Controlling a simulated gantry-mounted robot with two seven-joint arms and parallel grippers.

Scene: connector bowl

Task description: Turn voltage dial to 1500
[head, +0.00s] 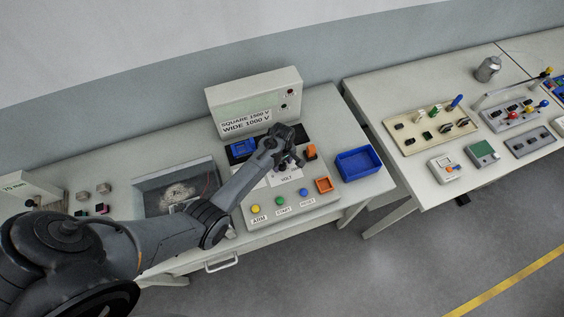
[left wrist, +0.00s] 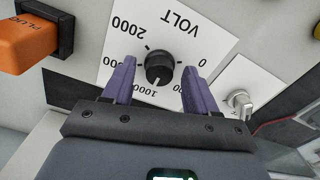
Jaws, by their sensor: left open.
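The voltage dial (left wrist: 160,68) is a round black knob on a white plate marked VOLT (left wrist: 187,22), seen upside down in the left wrist view. Its white pointer mark faces down in the picture, toward the 1000 label. Labels 0 and 2000 are readable; the others are partly hidden by the fingers. My left gripper (left wrist: 158,66) is open, with one purple finger on each side of the dial and visible gaps between. In the head view the left gripper (head: 288,163) is over the VOLT plate (head: 287,179) and hides the dial. My right gripper is not in view.
An orange plug (left wrist: 25,42) sits in a black socket beside the dial; a small silver knob (left wrist: 240,100) is on the other side. The panel has yellow, green and blue buttons (head: 280,201). A box (head: 255,103) reads SQUARE 1500 V, WIDE 1000 V. A blue bin (head: 358,164) stands right.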

